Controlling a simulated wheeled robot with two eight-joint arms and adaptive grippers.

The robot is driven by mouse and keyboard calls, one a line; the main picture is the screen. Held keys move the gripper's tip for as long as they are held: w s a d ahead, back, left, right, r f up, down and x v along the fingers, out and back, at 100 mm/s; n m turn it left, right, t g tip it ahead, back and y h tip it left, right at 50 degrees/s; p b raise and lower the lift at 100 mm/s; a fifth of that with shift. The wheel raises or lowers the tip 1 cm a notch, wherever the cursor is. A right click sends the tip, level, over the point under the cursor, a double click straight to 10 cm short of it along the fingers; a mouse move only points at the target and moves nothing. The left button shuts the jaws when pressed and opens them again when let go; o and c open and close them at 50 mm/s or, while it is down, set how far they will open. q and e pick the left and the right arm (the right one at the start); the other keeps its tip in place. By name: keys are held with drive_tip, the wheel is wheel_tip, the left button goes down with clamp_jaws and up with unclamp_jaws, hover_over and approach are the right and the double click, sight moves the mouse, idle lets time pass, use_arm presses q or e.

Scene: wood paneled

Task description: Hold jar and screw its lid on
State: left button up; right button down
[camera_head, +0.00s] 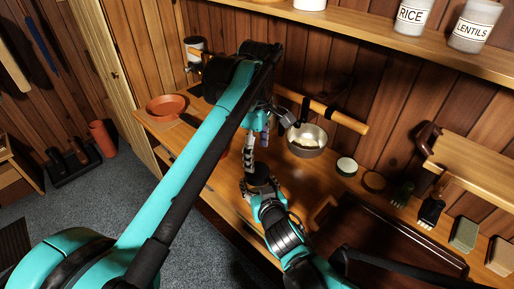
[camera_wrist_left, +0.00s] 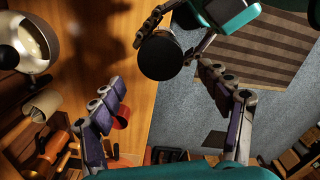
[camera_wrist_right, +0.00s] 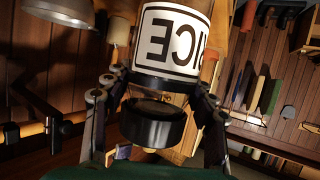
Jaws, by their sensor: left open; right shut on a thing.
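My right gripper (camera_wrist_right: 155,98) has its fingers around a short black cylinder (camera_wrist_right: 152,124). I cannot tell if this is a jar or a lid. In the left wrist view the black cylinder (camera_wrist_left: 161,56) shows as a dark round face. A jar labelled RICE (camera_wrist_right: 172,40) appears upside down behind it in the right wrist view; whether they touch is unclear. My left gripper (camera_wrist_left: 166,92) is open and empty, its fingers spread, with the black cylinder beyond and apart from them. In the head view my left gripper (camera_head: 264,124) hangs above the bench, just beyond the right gripper.
A pale-topped round item (camera_head: 347,165) and a wooden disc (camera_head: 374,182) lie to the right. RICE (camera_head: 411,16) and LENTILS (camera_head: 474,24) jars stand on the upper shelf.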

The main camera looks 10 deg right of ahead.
sight(257, 170)
use_arm(q)
wheel_tip(257, 170, down, 7)
drive_tip(key=shift+r, duration=0.1)
idle(0.4)
drive_tip(key=c, duration=1.2)
drive_tip(key=m, duration=2.4)
drive_tip(key=shift+m, duration=0.3)
drive_tip(key=o, duration=1.3)
drive_tip(key=shift+o, duration=0.2)
